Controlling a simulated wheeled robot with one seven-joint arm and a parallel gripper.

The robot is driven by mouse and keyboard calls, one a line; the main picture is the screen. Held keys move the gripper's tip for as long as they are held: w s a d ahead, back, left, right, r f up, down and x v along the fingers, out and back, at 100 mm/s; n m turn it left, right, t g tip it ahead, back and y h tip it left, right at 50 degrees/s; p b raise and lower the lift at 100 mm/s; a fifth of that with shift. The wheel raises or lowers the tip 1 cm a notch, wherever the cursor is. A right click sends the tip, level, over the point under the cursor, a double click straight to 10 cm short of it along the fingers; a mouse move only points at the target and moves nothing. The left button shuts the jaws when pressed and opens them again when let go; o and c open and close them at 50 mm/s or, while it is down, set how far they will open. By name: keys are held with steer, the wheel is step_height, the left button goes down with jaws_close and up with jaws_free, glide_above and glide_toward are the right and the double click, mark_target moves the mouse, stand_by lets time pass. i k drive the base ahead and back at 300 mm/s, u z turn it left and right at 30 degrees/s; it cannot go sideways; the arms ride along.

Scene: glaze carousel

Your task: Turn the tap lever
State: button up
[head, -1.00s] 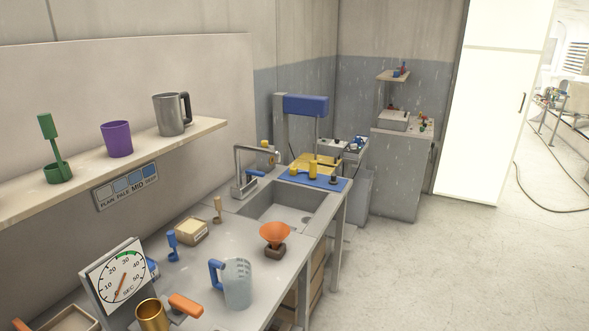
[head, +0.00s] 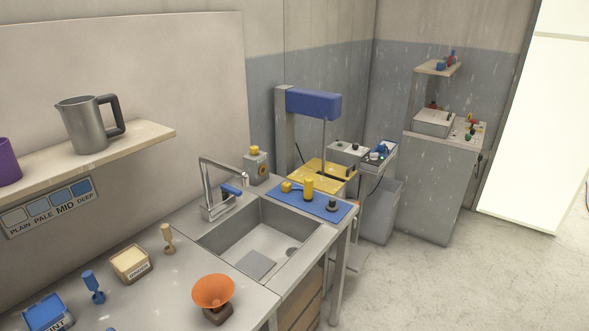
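The tap (head: 207,190) is a grey angular spout standing at the back left of the sink (head: 262,238). Its lever (head: 231,190) is a short blue handle on the right side of the tap's base, pointing toward the sink. The sink basin looks empty of water, with a dark drain and a grey square on its floor. My gripper is not in the head view.
A blue mat (head: 318,203) with yellow parts is right of the sink. Floor at right is open.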

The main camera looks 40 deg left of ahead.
mark_target(226, 189)
steer(key=u, duration=0.3)
steer(key=i, duration=1.55)
steer(key=u, duration=1.55)
steer(key=i, duration=0.8)
steer(key=u, duration=1.2)
steer(key=i, duration=0.25)
steer(key=u, duration=0.15)
